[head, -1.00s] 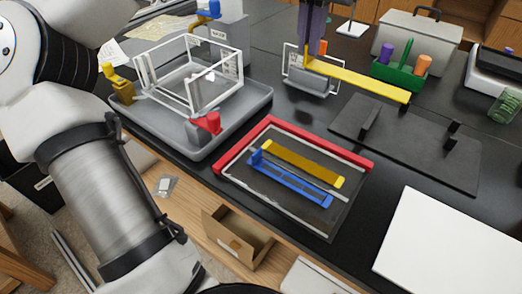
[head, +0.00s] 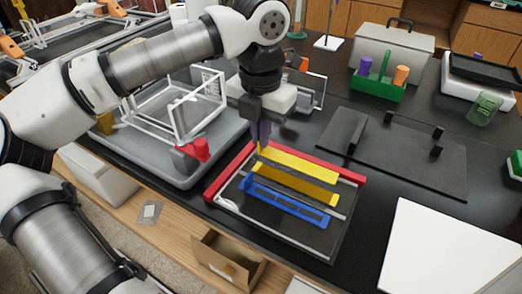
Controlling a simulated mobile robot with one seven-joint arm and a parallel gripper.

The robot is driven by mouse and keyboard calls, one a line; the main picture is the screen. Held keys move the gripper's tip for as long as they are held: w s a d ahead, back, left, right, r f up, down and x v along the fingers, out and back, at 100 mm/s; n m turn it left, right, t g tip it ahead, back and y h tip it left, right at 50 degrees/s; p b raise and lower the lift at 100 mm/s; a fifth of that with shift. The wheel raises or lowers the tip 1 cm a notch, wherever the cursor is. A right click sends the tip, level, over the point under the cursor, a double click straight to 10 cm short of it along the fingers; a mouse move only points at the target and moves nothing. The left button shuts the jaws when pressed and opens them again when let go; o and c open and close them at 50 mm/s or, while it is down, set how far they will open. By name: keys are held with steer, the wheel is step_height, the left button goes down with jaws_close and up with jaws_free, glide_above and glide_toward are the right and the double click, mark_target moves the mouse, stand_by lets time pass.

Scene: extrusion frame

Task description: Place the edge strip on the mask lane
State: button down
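My gripper (head: 262,140), with purple fingers, points down over the back left part of a red-edged tray (head: 348,176). It is shut on the raised tab at the left end of a bright yellow strip (head: 305,164), which looks like the edge strip. The strip runs along the inside of the tray's back red edge, just behind a darker yellow bar (head: 295,184). I cannot tell whether it touches the tray or hovers. A blue slotted bar (head: 288,203) lies in front of the darker bar. No label marks the mask lane.
A grey tray (head: 205,178) with a white wire frame (head: 180,108) and a red clip (head: 194,150) stands at left. A dark plate with posts (head: 400,150), a green caddy (head: 378,88) and a white board (head: 445,250) lie at right. An open cardboard box (head: 228,258) is in front.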

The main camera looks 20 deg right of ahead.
mark_target(260, 150)
steer(key=shift+f, duration=2.7)
steer(key=shift+f, duration=0.2)
steer(key=c, duration=1.6)
jaws_free()
steer(key=shift+r, duration=0.1)
step_height(260, 150, up, 12)
steer(key=shift+r, duration=0.15)
